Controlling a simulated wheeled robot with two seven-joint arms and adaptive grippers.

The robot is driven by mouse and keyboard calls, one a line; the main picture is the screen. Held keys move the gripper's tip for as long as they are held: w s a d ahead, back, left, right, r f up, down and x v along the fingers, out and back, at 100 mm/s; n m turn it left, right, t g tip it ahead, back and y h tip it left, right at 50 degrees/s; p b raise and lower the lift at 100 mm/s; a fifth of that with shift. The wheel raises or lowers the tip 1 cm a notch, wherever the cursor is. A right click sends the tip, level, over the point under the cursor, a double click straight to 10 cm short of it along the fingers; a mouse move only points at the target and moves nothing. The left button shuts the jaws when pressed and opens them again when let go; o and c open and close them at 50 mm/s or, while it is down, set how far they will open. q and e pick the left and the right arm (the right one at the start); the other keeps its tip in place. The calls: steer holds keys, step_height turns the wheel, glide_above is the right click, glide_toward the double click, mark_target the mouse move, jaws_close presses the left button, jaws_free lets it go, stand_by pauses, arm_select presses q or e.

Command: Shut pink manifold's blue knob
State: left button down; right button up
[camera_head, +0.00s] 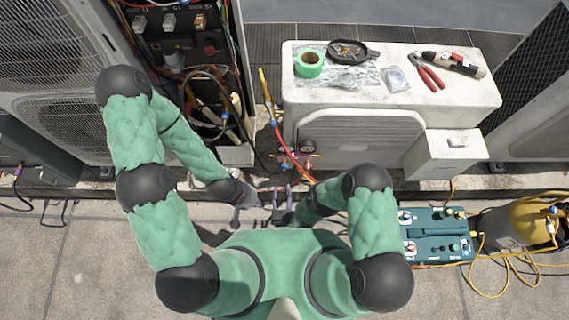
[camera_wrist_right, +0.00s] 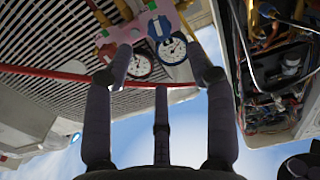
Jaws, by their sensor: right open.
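The pink manifold (camera_wrist_right: 128,34) shows at the top of the right wrist view, tilted, with two round white gauges (camera_wrist_right: 141,66) below its body. A blue faceted part (camera_wrist_right: 159,27), apparently the blue knob, sits on it above the right-hand gauge. My right gripper (camera_wrist_right: 160,78) is open, its fingers pointing towards the manifold; I see nothing held, and contact is unclear. In the head view the manifold is small and partly hidden by hoses in front of the white condenser. There my right gripper (camera_head: 282,196) and left gripper (camera_head: 246,200) are close together; the left fingers are too small to read.
A red hose (camera_wrist_right: 70,76) crosses the wrist view before the condenser grille. The white condenser (camera_head: 340,108) carries green tape (camera_head: 309,63), a dish (camera_head: 348,50) and pliers (camera_head: 428,74). An open wiring cabinet (camera_head: 190,60) stands left. A teal pump unit (camera_head: 437,240) and yellow cylinder (camera_head: 526,222) stand right.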

mark_target(285, 169)
steer(key=w+b, duration=0.3)
steer(key=w, duration=0.6)
steer(key=shift+w, duration=0.85)
jaws_close()
steer(key=shift+r, duration=0.1)
